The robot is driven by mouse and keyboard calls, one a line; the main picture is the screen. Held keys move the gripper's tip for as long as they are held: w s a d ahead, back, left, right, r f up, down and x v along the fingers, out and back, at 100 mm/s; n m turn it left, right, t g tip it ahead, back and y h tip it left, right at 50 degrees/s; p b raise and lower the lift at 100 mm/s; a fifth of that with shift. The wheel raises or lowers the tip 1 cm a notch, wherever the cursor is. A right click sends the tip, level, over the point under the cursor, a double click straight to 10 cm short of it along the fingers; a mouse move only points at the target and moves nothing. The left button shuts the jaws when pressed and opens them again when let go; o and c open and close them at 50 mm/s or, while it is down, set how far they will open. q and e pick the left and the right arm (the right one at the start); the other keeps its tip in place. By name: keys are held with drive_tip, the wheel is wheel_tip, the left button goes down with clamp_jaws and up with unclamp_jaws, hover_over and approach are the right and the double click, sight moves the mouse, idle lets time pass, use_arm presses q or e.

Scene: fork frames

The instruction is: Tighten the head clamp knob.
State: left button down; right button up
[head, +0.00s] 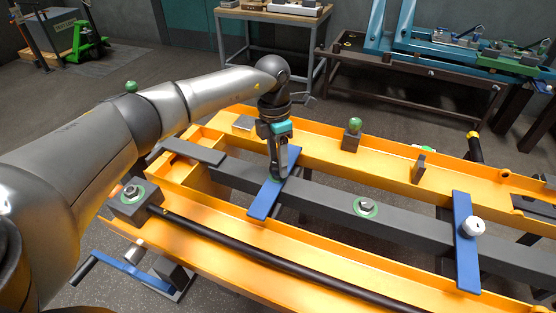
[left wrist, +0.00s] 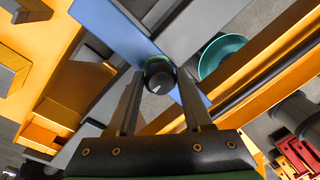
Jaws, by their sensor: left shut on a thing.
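My left gripper (head: 277,174) points down over a blue clamp bar (head: 262,203) that lies across the dark grey beam. In the left wrist view a round dark knob (left wrist: 158,77) with a green edge stands on the blue bar (left wrist: 108,30). The fingers of my left gripper (left wrist: 158,90) are on both sides of the knob and shut on it. In the head view the gripper mostly hides this knob. A second blue bar (head: 466,258) with a white knob (head: 473,227) crosses the beam at the right. My right gripper is not in view.
The orange frame (head: 400,178) surrounds the grey beam (head: 325,195). A bolt with a green ring (head: 366,206) sits on the beam. A black bar (head: 270,260) runs along the near side.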

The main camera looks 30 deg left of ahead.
use_arm(q)
drive_tip(key=shift+w+r, duration=0.15)
drive_tip(key=shift+r, duration=0.1)
drive_tip(key=c, duration=0.7)
unclamp_jaws()
drive_tip(key=o, duration=0.4)
drive_tip(key=shift+f, duration=0.15)
wheel_tip(320, 180, up, 15)
drive_tip(key=a+p, duration=0.1)
drive_tip(key=shift+w+a+p, duration=0.25)
drive_tip(key=shift+w+p, duration=0.1)
drive_tip(key=shift+p, duration=0.05)
